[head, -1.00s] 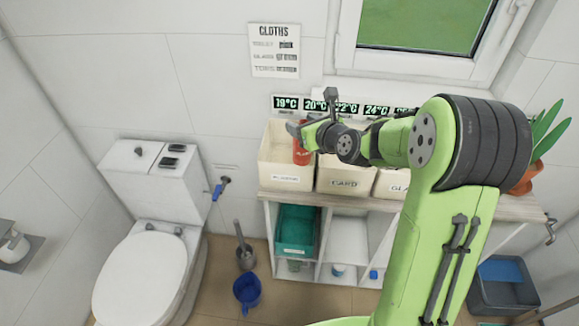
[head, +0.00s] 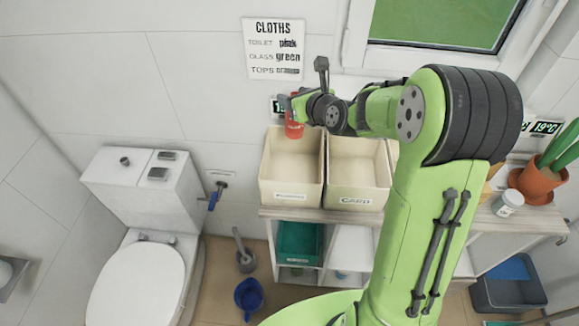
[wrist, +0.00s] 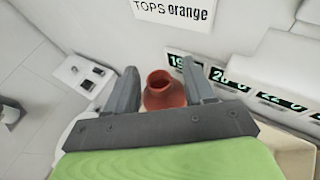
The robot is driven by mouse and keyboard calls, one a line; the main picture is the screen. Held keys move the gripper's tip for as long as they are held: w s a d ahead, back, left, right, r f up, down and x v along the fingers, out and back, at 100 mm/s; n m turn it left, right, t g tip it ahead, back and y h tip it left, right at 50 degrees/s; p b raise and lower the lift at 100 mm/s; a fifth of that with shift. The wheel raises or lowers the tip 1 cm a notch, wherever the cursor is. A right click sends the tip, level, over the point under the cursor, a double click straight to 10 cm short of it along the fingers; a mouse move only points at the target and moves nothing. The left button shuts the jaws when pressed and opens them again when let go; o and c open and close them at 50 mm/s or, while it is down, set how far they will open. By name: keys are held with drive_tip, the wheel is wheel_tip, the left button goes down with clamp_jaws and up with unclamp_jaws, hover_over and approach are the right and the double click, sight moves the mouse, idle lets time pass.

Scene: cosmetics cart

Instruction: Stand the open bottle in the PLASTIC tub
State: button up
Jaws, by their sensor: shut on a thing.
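My gripper (head: 293,104) is shut on the open red bottle (head: 294,128) in the head view. The bottle hangs roughly upright at the back rim of the left cream tub (head: 291,193), seemingly above it. The tub's label is too blurred to read for certain; its inside looks empty. In the wrist view the bottle (wrist: 166,93) shows its bare, uncapped mouth between my two fingers (wrist: 160,85). The fingers hide its sides, and its base is hidden in that view.
A second tub marked CARD (head: 357,195) stands right beside the left one. My arm mostly hides the tubs further right. A white jar (head: 508,202) and a potted plant (head: 541,183) stand at the shelf's right end. A toilet (head: 140,270) is at left.

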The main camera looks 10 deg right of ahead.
drive_tip(key=shift+w+f+b, duration=0.6)
drive_tip(key=shift+w+f, duration=0.2)
drive_tip(key=shift+f, duration=0.1)
drive_tip(key=shift+s+f+b, duration=0.25)
drive_tip(key=shift+f+b, duration=0.05)
drive_tip(key=shift+b, duration=0.05)
wheel_tip(320, 180, down, 5)
drive_tip(key=b, duration=0.3)
drive_tip(key=shift+s+r+b, duration=0.1)
drive_tip(key=shift+b, duration=0.25)
wheel_tip(320, 180, down, 10)
drive_tip(key=b, duration=0.3)
drive_tip(key=shift+s+r, duration=0.1)
drive_tip(key=shift+s, duration=0.05)
drive_tip(key=o, duration=1.3)
drive_tip(key=shift+o, duration=0.2)
drive_tip(key=shift+r, duration=0.1)
